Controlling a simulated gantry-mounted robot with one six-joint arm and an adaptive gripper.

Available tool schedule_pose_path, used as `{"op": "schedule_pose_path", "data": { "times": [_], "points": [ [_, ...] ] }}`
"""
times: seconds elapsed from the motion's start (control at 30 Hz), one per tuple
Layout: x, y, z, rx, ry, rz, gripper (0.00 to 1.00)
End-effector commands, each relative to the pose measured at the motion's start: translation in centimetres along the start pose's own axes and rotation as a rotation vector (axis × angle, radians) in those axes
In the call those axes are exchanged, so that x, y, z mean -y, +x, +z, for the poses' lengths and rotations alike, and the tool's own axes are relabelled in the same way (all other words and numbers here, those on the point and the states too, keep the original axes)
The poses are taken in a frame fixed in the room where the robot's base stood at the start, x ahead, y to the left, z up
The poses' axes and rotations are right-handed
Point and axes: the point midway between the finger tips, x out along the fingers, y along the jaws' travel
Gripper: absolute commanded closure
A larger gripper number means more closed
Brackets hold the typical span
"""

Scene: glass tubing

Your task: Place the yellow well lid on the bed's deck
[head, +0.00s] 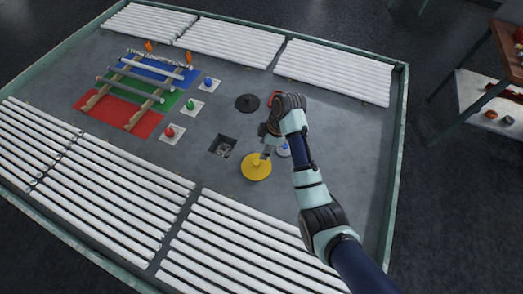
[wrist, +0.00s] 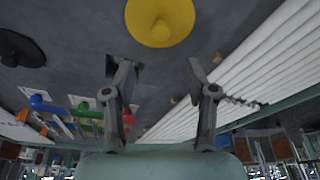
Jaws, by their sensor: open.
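The yellow well lid (head: 256,167) is a round disc with a raised centre knob. It lies flat on the bed's grey deck (head: 345,135), to the lower right of an open square well (head: 223,146). My gripper (head: 266,153) is just above the lid's upper right edge in the head view. In the wrist view the lid (wrist: 160,22) is at the top, beyond my gripper's fingertips (wrist: 153,68). The fingers are spread open with nothing between them. The lid looks clear of both fingers.
Red, green and blue knobs on white plates stand left of the well. White tubes (head: 335,70) line the bed's sides. A rack (head: 140,85) holds tubes at upper left.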

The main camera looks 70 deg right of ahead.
Motion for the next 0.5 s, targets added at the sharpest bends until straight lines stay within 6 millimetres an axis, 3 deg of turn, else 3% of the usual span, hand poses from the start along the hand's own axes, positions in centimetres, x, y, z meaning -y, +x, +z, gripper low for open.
{"op": "schedule_pose_path", "data": {
  "times": [0.5],
  "points": [
    [0.21, -0.03, -0.55, -0.001, -0.001, 0.007, 0.44]
  ]
}}
